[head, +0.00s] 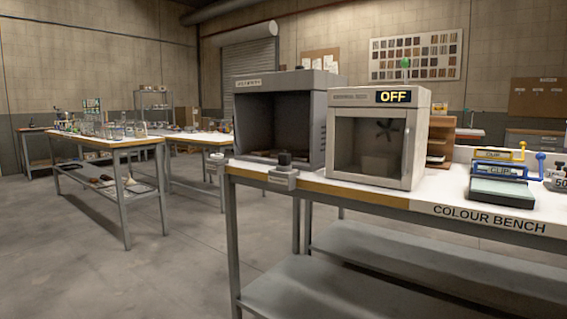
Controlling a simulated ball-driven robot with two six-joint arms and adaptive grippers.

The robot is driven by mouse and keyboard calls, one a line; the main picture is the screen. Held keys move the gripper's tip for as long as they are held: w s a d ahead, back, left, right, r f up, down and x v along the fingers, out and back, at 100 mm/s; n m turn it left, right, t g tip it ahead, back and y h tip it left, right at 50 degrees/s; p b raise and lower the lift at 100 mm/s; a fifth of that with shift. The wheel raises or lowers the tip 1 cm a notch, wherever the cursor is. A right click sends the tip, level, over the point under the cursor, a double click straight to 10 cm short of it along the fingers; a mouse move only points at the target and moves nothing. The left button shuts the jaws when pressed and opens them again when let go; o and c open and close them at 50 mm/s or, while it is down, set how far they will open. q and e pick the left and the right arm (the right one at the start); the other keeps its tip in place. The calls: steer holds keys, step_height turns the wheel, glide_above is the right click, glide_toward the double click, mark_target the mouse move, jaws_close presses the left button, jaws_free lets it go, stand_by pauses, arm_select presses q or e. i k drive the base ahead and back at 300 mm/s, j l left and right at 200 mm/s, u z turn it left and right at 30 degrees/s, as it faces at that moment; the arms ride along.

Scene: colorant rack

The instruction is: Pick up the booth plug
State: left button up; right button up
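A small dark block (285,158), which looks like the booth plug, sits upright on a grey box (283,179) at the front edge of the colour bench. I cannot tell whether it is seated in the box or only resting on it. The dark grey booth (318,115) stands open-fronted just behind it, its inside dark. No cord can be made out. Neither of my grippers is in view.
A light grey cabinet (419,140) with a lit "OFF" sign stands right of the booth. A cluttered table (120,143) stands left, with open floor between.

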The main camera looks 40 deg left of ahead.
mark_target(285, 158)
steer(key=u, duration=0.4)
steer(key=j+u, duration=0.1)
steer(key=u, duration=0.25)
steer(key=j+u, duration=0.1)
steer(key=u, duration=0.65)
steer(key=i+j, duration=0.15)
steer(key=i, duration=0.2)
